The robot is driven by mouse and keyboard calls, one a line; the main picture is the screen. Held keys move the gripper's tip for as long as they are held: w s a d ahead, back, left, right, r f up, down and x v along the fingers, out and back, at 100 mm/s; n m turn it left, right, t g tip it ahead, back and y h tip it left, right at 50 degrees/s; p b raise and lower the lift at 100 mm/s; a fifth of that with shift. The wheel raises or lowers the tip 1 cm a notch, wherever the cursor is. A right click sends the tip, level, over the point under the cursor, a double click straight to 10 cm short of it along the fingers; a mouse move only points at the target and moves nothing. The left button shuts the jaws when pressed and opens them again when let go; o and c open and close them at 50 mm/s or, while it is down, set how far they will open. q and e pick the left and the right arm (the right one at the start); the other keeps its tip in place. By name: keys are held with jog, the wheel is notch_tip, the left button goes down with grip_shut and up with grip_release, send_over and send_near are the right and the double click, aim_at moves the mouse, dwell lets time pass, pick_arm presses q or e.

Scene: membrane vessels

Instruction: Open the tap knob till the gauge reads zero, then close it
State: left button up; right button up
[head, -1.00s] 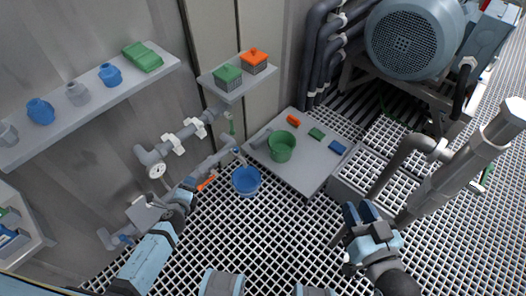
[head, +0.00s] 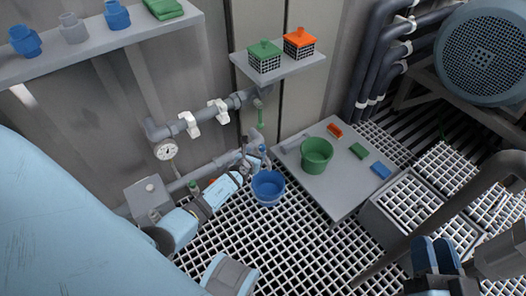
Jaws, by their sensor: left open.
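The round white gauge (head: 167,150) hangs under the upper grey pipe on the wall; its needle is too small to read. The small blue tap knob (head: 262,148) is at the end of the lower pipe, above a blue bucket (head: 268,187). My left gripper (head: 254,152) is open right at the tap, its fingers close beside the knob; I cannot tell whether they touch it. My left forearm partly hides the lower pipe and an orange handle (head: 212,181). My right gripper (head: 436,256) is at the lower right, away from the tap, with nothing visible in it.
A low grey table (head: 340,190) right of the bucket holds a green bucket (head: 316,155) and small coloured blocks. A wall shelf (head: 285,68) with green and orange caged boxes is above the tap. A green handle (head: 260,115) hangs below it. A grey pipe stands near my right gripper.

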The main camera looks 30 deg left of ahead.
aim_at(262, 146)
pick_arm(q)
jog(key=b+x, duration=0.1)
jog(key=x, duration=0.1)
jog(key=b+x, duration=0.2)
jog(key=x, duration=0.1)
jog(key=shift+w+f, duration=0.2)
jog(key=shift+f, duration=0.15)
jog(key=shift+w+a+f+b, duration=0.15)
jog(key=shift+w+b, duration=0.25)
jog(key=shift+w+a+b, duration=0.1)
jog(key=shift+w+b, duration=0.2)
jog(key=shift+w, duration=0.35)
pick_arm(e)
jog(key=shift+n+g, duration=0.7)
jog(key=shift+n, duration=0.2)
jog(key=shift+w+d+f, duration=0.1)
jog(key=shift+w+f, duration=0.1)
jog(key=shift+f, duration=0.6)
jog(key=shift+w+d+f, duration=0.1)
jog(key=shift+w+f, duration=0.05)
jog(key=shift+f, duration=0.7)
jog(key=shift+w+f, duration=0.2)
jog(key=shift+f, duration=0.6)
pick_arm(q)
jog(key=shift+c, duration=0.2)
jog(key=c, duration=0.9)
pick_arm(e)
jog(key=shift+r, duration=0.1)
